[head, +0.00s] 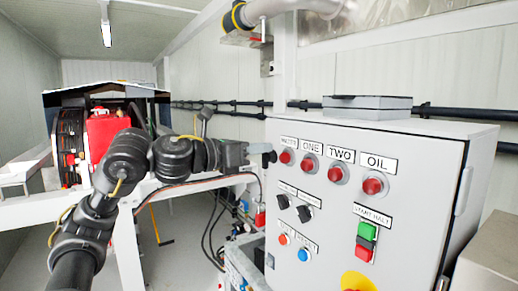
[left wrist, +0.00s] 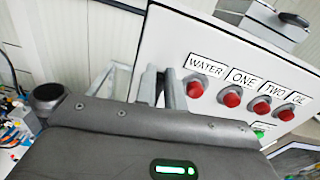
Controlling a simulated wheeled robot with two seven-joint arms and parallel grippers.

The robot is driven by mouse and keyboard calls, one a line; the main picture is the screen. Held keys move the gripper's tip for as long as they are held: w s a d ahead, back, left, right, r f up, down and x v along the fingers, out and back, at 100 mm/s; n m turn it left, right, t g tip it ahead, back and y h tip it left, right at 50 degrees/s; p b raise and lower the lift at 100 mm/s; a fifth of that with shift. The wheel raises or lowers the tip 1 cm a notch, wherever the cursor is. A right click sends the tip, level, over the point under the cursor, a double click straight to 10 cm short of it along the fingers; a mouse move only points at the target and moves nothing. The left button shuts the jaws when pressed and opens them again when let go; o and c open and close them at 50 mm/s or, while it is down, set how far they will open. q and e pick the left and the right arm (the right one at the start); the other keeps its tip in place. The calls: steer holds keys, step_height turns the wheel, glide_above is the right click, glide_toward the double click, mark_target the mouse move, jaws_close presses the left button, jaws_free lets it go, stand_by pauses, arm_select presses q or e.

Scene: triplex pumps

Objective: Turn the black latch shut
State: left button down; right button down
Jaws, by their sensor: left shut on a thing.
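The black latch (head: 269,158) shows as a small dark piece at the upper left edge of the grey control cabinet (head: 420,180). My left gripper (head: 258,151) reaches it from the left and is shut on it. In the left wrist view, the two fingers of the left gripper (left wrist: 163,88) stand close together at the cabinet's left edge, left of the WATER button. The latch is mostly hidden between the fingers, so its exact angle cannot be told. My right gripper is not in view.
Red buttons (head: 335,172), black switches (head: 304,213), a green and red start/halt button (head: 366,240) and a yellow knob (head: 357,282) stick out from the cabinet front. A white frame (head: 125,240) and cables lie left of the cabinet.

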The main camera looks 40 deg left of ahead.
arm_select(q)
steer(key=shift+w+a+f+n, duration=0.1)
steer(key=shift+a+f+n, duration=0.3)
steer(key=shift+n, duration=2.45)
steer(key=shift+w+a+f+n, duration=0.15)
steer(key=shift+a+f+n, duration=0.2)
steer(key=shift+n, duration=2.45)
steer(key=shift+w+a+f+n, duration=0.1)
steer(key=shift+a+f+n, duration=0.3)
steer(key=shift+n, duration=2.45)
steer(key=shift+f, duration=0.1)
steer(key=c, duration=1.5)
jaws_free()
